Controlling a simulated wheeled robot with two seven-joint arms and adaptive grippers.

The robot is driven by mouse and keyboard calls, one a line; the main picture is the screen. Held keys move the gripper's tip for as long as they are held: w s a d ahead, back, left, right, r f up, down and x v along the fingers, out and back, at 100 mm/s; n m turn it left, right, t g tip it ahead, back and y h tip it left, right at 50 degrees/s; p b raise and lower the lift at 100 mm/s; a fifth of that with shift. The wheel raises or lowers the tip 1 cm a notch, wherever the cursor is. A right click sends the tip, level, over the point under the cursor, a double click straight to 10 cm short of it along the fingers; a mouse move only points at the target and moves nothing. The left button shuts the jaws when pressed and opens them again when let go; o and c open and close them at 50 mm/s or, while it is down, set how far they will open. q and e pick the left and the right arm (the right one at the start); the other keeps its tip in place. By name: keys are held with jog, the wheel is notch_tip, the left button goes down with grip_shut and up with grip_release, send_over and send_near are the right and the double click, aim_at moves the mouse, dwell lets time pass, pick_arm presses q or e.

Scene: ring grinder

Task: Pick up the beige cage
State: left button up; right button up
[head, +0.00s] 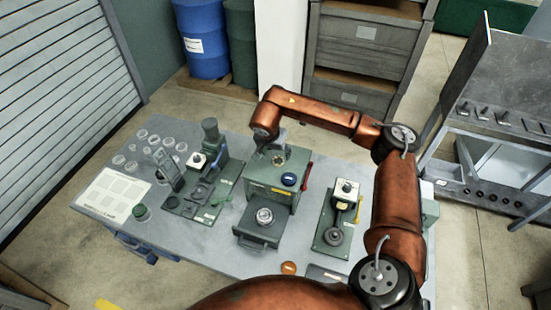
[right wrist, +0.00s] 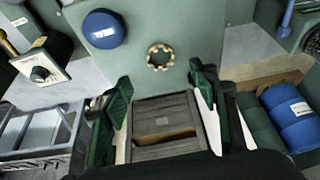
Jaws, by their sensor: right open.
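The beige cage (right wrist: 160,57) is a small toothed ring. It lies on the top face of the green grinder (head: 282,181), and in the head view it shows as a small ring (head: 279,160). My right gripper (head: 274,146) is over the back part of the grinder top, close to the ring. In the right wrist view, the two green-black fingers of the right gripper (right wrist: 160,84) are spread wide and empty, and the ring shows just beyond the gap between the fingertips. My left gripper is not in view.
A blue round button (head: 289,179) and a red lever (head: 306,176) are on the grinder. A green fixture (head: 338,215) stands right, another fixture (head: 203,185) left.

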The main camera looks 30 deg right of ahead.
aim_at(279, 161)
jog(key=p+x, duration=0.2)
jog(key=x, duration=0.5)
jog(key=shift+w+d+f, duration=0.1)
jog(key=shift+f, duration=0.2)
jog(key=shift+c, duration=0.3)
jog(key=c, duration=0.7)
